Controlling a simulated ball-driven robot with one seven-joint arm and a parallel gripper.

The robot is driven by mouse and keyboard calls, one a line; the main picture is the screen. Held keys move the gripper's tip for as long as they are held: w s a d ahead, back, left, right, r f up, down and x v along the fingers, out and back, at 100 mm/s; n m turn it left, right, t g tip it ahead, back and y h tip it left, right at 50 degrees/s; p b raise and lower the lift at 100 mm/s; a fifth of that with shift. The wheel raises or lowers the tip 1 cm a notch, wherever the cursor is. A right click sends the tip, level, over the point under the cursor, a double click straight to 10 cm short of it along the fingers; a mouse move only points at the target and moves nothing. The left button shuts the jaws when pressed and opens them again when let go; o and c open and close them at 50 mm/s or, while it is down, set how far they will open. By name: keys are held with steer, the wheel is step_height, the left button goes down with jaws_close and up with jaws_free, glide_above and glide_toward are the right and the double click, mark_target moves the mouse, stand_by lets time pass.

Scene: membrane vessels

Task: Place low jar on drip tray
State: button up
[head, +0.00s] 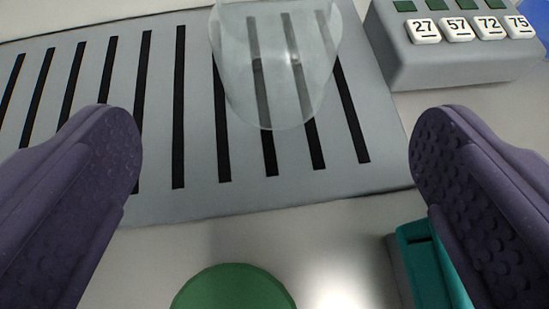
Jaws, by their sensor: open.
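The drip tray (200,190) is a grey slab with several long black slots, lying across the upper left and middle of the head view. A clear, colourless vessel (275,75) stands over its slots; its top is cut off by the picture edge. It may be the low jar, but I cannot tell for sure. My gripper (275,145) is open, with its two purple, dimpled fingers wide apart at the left and right. Nothing is held between them. The clear vessel shows beyond the fingertips, between the fingers.
A round green top (234,290) shows at the bottom centre, in front of the tray. A teal object (430,265) is partly hidden by the right finger. A grey block with numbered white tags (455,65) stands right of the tray. The pale surface between is clear.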

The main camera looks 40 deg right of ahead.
steer(key=w+a+r+y, duration=0.4)
steer(key=w+a+r, duration=0.1)
steer(key=a+r, duration=0.15)
steer(key=w+a+r+n+t+y, duration=0.1)
steer(key=w+a+r+y, duration=0.2)
steer(key=r, duration=0.5)
steer(key=w+a+r+n+t+y, duration=0.15)
steer(key=w+r, duration=0.25)
steer(key=r, duration=0.4)
steer(key=d+r+n+t+y, duration=0.1)
steer(key=d+r, duration=0.1)
steer(key=r, duration=0.8)
steer(key=d+r+n+y, duration=0.2)
steer(key=d+r, duration=0.1)
steer(key=r, duration=0.6)
steer(key=s+d+r+n+t+h, duration=0.1)
steer(key=s+d+r, duration=0.3)
steer(key=r, duration=0.4)
steer(key=s+d+r+n+t+h, duration=0.1)
steer(key=s+d+r, duration=0.2)
steer(key=s+r, duration=0.4)
steer(key=s+d+r+n+t+h, duration=0.1)
steer(key=s+d+r, duration=0.3)
steer(key=r, duration=0.6)
steer(key=shift+s+d, duration=0.3)
steer(key=shift+s, duration=0.65)
